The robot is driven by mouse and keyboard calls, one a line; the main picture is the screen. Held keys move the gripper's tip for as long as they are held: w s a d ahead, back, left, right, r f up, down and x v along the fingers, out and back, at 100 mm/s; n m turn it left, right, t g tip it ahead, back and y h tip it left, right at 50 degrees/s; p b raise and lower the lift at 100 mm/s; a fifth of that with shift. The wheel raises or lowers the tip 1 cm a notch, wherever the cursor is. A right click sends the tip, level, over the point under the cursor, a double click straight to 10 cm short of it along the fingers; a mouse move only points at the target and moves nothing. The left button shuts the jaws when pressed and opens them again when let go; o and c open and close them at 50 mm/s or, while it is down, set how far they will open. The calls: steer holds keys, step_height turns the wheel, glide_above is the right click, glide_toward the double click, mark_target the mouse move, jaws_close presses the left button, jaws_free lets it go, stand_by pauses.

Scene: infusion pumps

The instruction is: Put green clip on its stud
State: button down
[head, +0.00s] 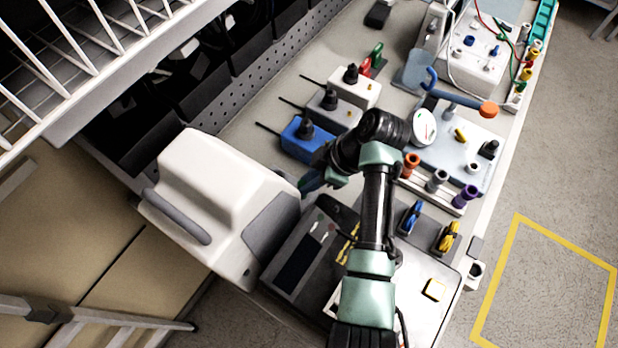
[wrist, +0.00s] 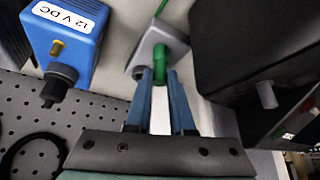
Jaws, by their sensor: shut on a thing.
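In the wrist view, my gripper (wrist: 160,78) is shut on the green clip (wrist: 158,73), with one blue finger on each side of it. The clip lies at the fingertips against or just in front of a small grey block (wrist: 152,46). A round grey end shows on the block beside the left fingertip; I cannot tell if the clip touches it or sits on a stud. In the head view, my gripper (head: 311,181) is low between the blue box (head: 304,141) and the white machine, and the clip is mostly hidden.
The blue box labelled 12 V DC (wrist: 62,35) is left in the wrist view; a black device (wrist: 245,40) is close on the right. The white machine (head: 215,195) stands left of my arm. Blue clips (head: 409,217) and yellow clips (head: 447,238) stand to the right.

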stand_by(0.3)
steer(key=c, duration=0.7)
jaws_free()
steer(key=shift+f, duration=0.1)
steer(key=shift+s+f, duration=0.1)
steer(key=o, duration=0.3)
steer(key=shift+f, duration=0.1)
steer(key=shift+s, duration=0.1)
step_height(320, 180, up, 8)
steer(key=p, duration=0.6)
steer(key=shift+f, duration=0.25)
